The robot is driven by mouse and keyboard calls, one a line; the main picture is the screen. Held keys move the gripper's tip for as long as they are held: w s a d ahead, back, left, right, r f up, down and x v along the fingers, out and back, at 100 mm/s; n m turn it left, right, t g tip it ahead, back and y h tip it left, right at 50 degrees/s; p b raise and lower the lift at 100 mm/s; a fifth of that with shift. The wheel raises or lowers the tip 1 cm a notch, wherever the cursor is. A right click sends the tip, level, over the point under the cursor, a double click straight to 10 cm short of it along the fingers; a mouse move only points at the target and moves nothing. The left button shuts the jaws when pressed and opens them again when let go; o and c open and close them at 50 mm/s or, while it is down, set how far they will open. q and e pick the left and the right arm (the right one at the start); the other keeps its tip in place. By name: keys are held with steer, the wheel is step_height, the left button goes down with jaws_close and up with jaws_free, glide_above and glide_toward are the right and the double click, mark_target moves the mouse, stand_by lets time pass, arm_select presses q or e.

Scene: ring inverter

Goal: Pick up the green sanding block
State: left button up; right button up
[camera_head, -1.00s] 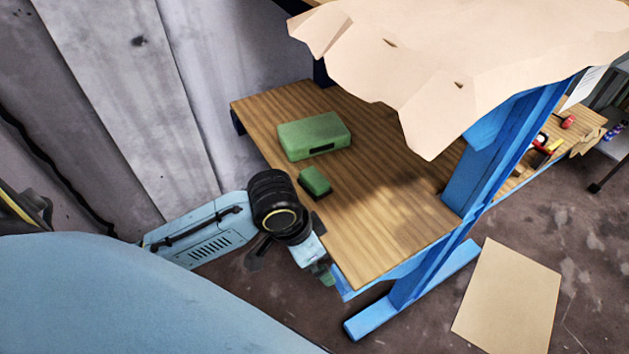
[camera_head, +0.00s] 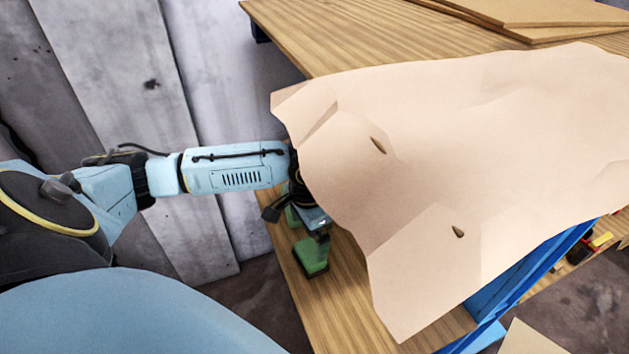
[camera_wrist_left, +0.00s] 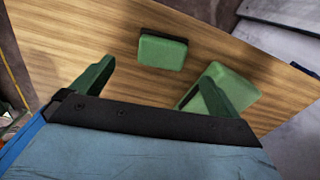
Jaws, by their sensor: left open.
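The green sanding block (camera_head: 309,259), a small green block with a dark base, lies on the wooden shelf below the draped sheet. In the left wrist view the sanding block (camera_wrist_left: 162,51) lies beyond and between the spread fingers, apart from them. My left gripper (camera_head: 318,236) hangs over the shelf by the block, partly hiding it. Its green fingers (camera_wrist_left: 155,78) are open with nothing between them. In the head view I cannot tell the exact gap between fingers and block. My right gripper is out of view.
A larger green case (camera_wrist_left: 232,86) lies on the shelf near the right finger; in the head view it (camera_head: 291,217) is mostly hidden. The beige sheet (camera_head: 420,190) overhangs from the upper wooden top (camera_head: 360,35). A blue leg (camera_head: 520,275) stands right.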

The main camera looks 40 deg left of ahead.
mark_target(310, 251)
arm_select(q)
step_height(310, 251, down, 3)
steer(key=shift+s+f, duration=0.1)
steer(key=shift+f, duration=0.05)
steer(key=f, duration=0.3)
steer(key=shift+w+a, duration=0.1)
steer(key=shift+w, duration=0.2)
step_height(310, 251, down, 2)
steer(key=shift+w+f+b, duration=0.15)
steer(key=shift+f+b, duration=0.1)
steer(key=shift+b, duration=0.1)
steer(key=shift+f, duration=0.35)
steer(key=c, duration=1)
arm_select(e)
steer(key=shift+s+f, duration=0.3)
steer(key=shift+f, duration=0.15)
